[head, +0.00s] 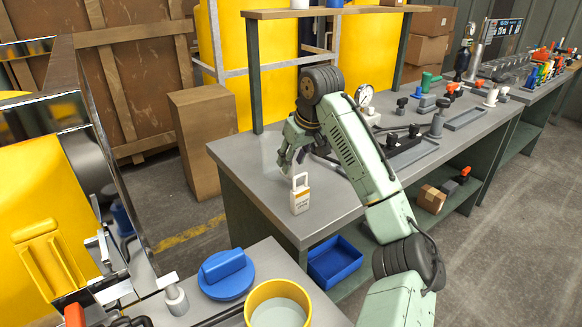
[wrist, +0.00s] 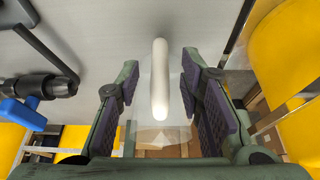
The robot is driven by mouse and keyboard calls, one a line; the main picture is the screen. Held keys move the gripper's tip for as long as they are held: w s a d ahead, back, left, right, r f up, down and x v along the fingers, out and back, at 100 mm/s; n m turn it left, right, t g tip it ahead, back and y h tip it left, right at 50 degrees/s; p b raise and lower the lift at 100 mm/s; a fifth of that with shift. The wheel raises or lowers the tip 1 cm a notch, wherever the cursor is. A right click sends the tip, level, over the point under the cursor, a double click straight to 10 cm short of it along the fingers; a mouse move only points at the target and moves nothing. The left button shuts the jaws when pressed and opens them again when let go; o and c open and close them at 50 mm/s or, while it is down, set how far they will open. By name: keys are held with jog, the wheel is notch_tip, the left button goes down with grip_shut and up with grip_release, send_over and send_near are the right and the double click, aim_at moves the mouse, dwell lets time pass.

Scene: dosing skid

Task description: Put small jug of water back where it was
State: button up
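The small jug of water (wrist: 145,122) shows in the wrist view as a clear body with a thick white handle. It lies between the two finger pads of my gripper (wrist: 160,95), which flank its sides and look closed on it. In the head view my gripper (head: 287,158) is over the near left part of the grey workbench (head: 255,152).
A white, handled, labelled item (head: 299,195) stands near the bench's front left corner. Black fittings (head: 402,142) and a grey tray (head: 464,119) lie to the right. A shelf (head: 330,11) spans the back. A blue bin (head: 335,262) sits below. Some bare bench surrounds the white item.

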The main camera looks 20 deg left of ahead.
jog(key=v, duration=0.9)
jog(key=shift+b, duration=0.4)
